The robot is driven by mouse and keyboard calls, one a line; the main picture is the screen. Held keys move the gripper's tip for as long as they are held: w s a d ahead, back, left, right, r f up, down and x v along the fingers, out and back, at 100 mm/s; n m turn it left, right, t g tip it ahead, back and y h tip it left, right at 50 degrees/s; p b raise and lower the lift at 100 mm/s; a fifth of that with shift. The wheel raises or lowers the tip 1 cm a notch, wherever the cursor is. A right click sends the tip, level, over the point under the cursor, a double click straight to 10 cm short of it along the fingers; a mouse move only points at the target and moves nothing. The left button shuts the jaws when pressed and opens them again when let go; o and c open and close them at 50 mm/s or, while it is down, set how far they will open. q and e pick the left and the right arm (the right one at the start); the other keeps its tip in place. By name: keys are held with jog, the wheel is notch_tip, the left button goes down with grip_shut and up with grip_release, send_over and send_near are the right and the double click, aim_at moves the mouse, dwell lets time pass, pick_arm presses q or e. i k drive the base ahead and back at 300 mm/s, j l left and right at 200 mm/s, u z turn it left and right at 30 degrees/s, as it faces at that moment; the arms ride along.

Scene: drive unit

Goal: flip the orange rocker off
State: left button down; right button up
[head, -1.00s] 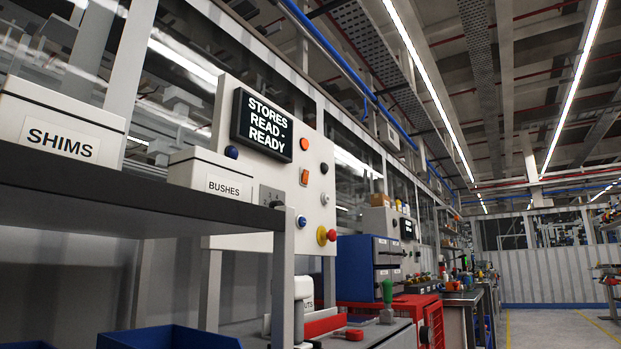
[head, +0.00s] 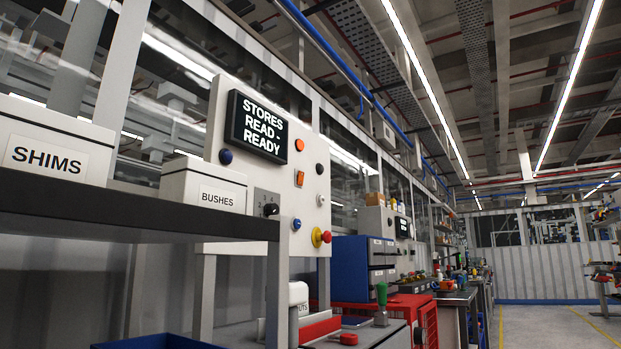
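The orange rocker (head: 300,178) is a small upright switch on the light panel (head: 313,215), below an orange round lamp (head: 299,145). I cannot tell which way it is tipped at this size. The panel's black display (head: 257,126) reads "STORES READ - READY". A blue knob, a black selector (head: 270,209) and a red button with a yellow collar (head: 321,237) are on the same panel. Neither of my grippers is in view.
A dark shelf (head: 120,212) at the left carries a SHIMS box (head: 45,150) and a BUSHES box (head: 204,186), in front of the panel's left side. A bench with a green-handled tool (head: 381,303) and blue drawers (head: 350,262) stand beyond. Open floor (head: 545,325) lies at the right.

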aim_at(301, 176)
jog(key=l+u, duration=0.1)
jog(key=u, duration=0.35)
jog(key=i+l+u, duration=0.2)
jog(key=l+u, duration=0.15)
jog(key=l, duration=0.45)
jog(key=l+u, duration=0.4)
jog(key=l, duration=0.4)
jog(key=i+l, duration=0.1)
jog(key=l, duration=0.9)
